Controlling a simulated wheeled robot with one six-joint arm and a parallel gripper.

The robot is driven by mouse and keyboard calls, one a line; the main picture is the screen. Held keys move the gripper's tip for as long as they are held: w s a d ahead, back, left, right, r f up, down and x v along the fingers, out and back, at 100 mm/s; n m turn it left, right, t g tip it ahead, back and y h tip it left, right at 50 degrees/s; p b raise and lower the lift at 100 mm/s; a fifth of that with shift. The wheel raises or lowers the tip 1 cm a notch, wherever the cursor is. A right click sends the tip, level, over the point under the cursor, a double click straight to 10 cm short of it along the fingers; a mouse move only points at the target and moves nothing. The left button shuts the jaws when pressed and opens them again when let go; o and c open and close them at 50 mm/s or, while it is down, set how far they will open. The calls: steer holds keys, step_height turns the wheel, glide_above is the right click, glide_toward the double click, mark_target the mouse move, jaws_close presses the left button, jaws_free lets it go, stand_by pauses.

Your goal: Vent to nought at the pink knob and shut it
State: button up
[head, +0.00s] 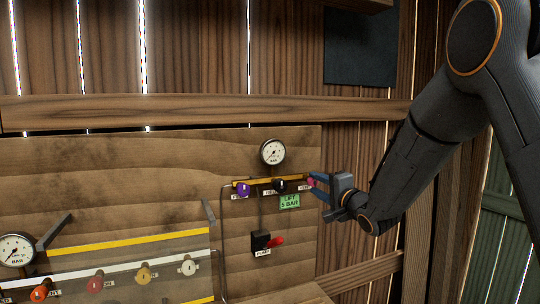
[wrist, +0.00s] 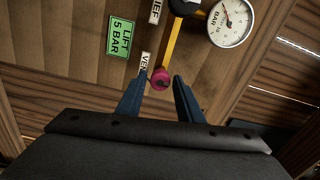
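The pink knob (head: 311,182) is at the right end of a yellow bar on the wooden panel. It also shows in the wrist view (wrist: 160,79), between and just past the blue fingertips. My gripper (head: 316,187) reaches it from the right. In the wrist view my gripper (wrist: 161,77) is open, with a finger on either side of the knob; a gap shows on the right, while contact on the left is unclear. A white round gauge (head: 273,152) sits above the bar, also in the wrist view (wrist: 232,22); its exact reading is too small to tell.
A purple knob (head: 243,189) and a black knob (head: 280,185) share the bar. A green "LIFT 5 BAR" sign (head: 289,201) hangs below. Another gauge (head: 16,250) and several coloured knobs are at lower left.

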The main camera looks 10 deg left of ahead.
steer(key=shift+s, duration=0.1)
steer(key=v, duration=0.5)
steer(key=shift+s+d, duration=0.25)
steer(key=shift+s, duration=0.05)
stand_by(0.4)
